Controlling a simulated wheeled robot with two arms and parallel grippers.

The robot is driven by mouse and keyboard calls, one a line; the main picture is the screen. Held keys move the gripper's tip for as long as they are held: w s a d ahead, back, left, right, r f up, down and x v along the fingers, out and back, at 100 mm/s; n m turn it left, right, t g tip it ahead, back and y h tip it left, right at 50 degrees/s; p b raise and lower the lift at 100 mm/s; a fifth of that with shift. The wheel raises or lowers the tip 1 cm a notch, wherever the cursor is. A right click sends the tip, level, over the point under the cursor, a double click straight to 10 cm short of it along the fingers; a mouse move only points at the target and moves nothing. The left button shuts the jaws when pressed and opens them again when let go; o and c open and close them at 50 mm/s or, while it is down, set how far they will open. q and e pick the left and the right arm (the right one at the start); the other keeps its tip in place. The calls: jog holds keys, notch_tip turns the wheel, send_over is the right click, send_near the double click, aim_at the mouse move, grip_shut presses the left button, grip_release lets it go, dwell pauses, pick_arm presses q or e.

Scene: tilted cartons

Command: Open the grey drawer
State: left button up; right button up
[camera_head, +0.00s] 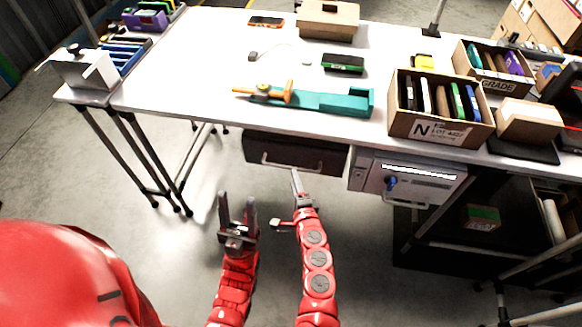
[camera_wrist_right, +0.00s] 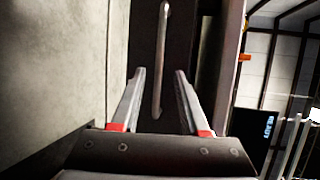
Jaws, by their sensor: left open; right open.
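Two drawers hang under the table in the head view. One is a dark grey-brown drawer (camera_head: 295,152) with a pale bar handle (camera_head: 272,165); the other is a light grey drawer unit (camera_head: 425,181) with a blue knob (camera_head: 390,183). Both look closed. My right gripper (camera_head: 296,174) is at the dark drawer's front, near its handle. In the right wrist view, the open fingers of the right gripper (camera_wrist_right: 159,73) stand either side of the bar handle (camera_wrist_right: 161,60); contact cannot be told. My left gripper (camera_head: 237,197) is open and empty, left of the right one, pointing up.
The white table (camera_head: 215,70) holds a teal tool (camera_head: 330,102), a carton marked N (camera_head: 438,131), another carton (camera_head: 500,84) and small devices. Table legs stand at the left. Open floor (camera_head: 100,210) lies at the left, below the table.

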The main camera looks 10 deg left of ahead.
jog(key=b+x, duration=0.1)
jog(key=x, duration=0.5)
jog(key=shift+w+f, duration=0.1)
jog(key=shift+w, duration=0.15)
grip_shut()
dwell(1.2)
